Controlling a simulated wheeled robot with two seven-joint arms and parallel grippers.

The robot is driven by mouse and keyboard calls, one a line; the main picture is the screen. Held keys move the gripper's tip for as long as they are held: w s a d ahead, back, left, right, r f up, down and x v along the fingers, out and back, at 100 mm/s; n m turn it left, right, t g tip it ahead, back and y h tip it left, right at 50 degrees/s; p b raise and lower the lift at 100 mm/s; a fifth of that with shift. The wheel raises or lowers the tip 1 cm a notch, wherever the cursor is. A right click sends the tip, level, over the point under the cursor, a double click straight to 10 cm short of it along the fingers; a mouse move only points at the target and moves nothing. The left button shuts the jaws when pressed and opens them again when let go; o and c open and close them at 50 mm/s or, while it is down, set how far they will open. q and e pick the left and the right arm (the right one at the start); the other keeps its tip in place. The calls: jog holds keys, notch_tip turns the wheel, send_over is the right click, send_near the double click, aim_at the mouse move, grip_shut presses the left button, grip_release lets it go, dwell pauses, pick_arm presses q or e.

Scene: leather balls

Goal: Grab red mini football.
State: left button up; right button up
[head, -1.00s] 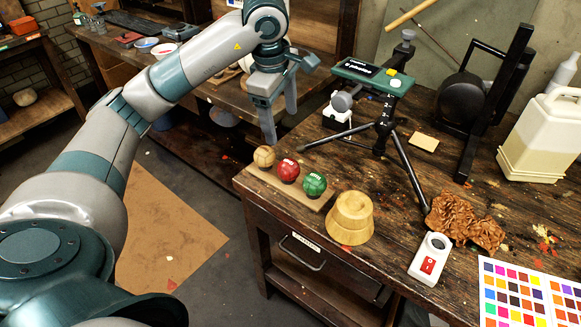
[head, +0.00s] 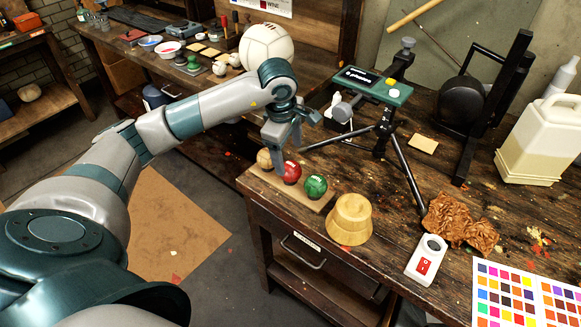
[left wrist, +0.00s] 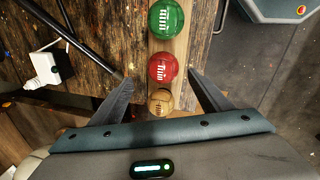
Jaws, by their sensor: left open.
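The red mini football (head: 291,172) sits between a tan ball (head: 264,158) and a green ball (head: 315,185) on a wooden strip (head: 300,198) at the table's left edge. My left gripper (head: 288,160) is open, pointing down just above and behind the red and tan balls. In the left wrist view its fingers (left wrist: 168,88) lie either side of the row, with the tan ball (left wrist: 160,102) between them. The red ball (left wrist: 162,68) is just beyond the fingertips and the green ball (left wrist: 166,19) farther out. My right gripper is in neither view.
A wooden bowl-like block (head: 350,219) stands right of the row. A black tripod (head: 383,130) with a green-topped device stands behind it. A white device with a red switch (head: 427,259) and a brown crumpled piece (head: 458,222) lie farther right.

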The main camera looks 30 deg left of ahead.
aim_at(290, 165)
pick_arm(q)
jog(key=shift+w+f, duration=0.1)
jog(key=shift+f, duration=0.45)
jog(key=shift+f+p, duration=0.7)
jog(key=shift+p, duration=0.1)
notch_tip(290, 165, down, 3)
jog(key=shift+w+d+r+p, duration=0.1)
jog(key=shift+p, duration=0.7)
jog(key=shift+w+f, duration=0.15)
jog(key=shift+f, duration=0.4)
jog(key=c, duration=1.2)
